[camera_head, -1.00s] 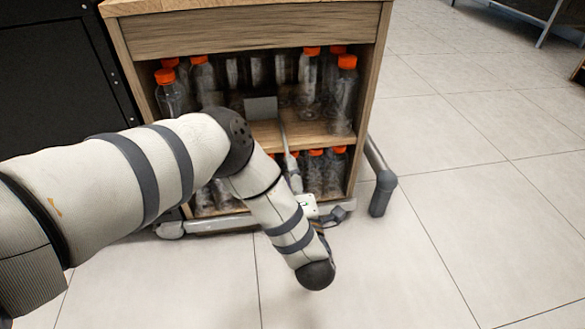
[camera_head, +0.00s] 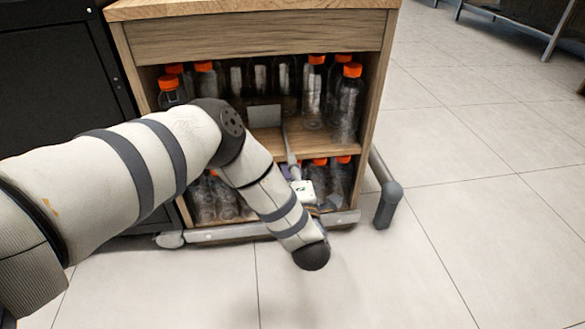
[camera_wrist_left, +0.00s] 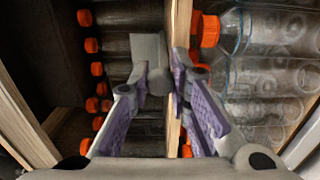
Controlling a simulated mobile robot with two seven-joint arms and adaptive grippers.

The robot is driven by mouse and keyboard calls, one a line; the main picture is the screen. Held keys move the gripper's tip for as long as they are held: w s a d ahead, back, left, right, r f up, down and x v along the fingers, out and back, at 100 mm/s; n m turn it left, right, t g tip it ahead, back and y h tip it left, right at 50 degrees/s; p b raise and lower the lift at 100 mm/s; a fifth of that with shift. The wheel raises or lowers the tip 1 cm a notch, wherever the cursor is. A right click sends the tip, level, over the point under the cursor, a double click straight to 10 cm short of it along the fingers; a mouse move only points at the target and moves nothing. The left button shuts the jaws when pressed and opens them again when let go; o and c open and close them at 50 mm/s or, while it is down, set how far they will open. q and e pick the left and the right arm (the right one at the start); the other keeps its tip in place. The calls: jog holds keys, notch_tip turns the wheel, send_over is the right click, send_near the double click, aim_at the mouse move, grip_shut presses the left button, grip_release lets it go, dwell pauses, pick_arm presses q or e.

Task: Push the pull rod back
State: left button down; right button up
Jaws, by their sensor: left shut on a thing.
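The pull rod (camera_head: 289,145) is a thin grey bar running from a flat grey plate (camera_head: 264,115) inside the wooden cabinet towards my left gripper. In the left wrist view, a grey round end (camera_wrist_left: 158,82) sits between the fingertips below a grey plate (camera_wrist_left: 148,50). My left gripper (camera_wrist_left: 160,76), with purple pads, is shut on the pull rod at the cabinet's open front. In the head view my forearm and wrist hide most of the left gripper (camera_head: 289,171). My right gripper is in neither view.
The wooden cabinet (camera_head: 250,40) stands on a wheeled frame. Clear bottles with orange caps (camera_head: 348,95) fill both shelves around the rod. A wooden shelf edge (camera_wrist_left: 181,40) lies close beside the fingers. A grey bent tube (camera_head: 388,200) sticks out at right. The floor in front is clear.

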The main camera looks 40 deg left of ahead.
pick_arm(q)
jog(key=shift+x, duration=1.6)
jog(key=c, duration=1.5)
grip_release()
jog(key=shift+o, duration=0.2)
jog(key=v, duration=1.2)
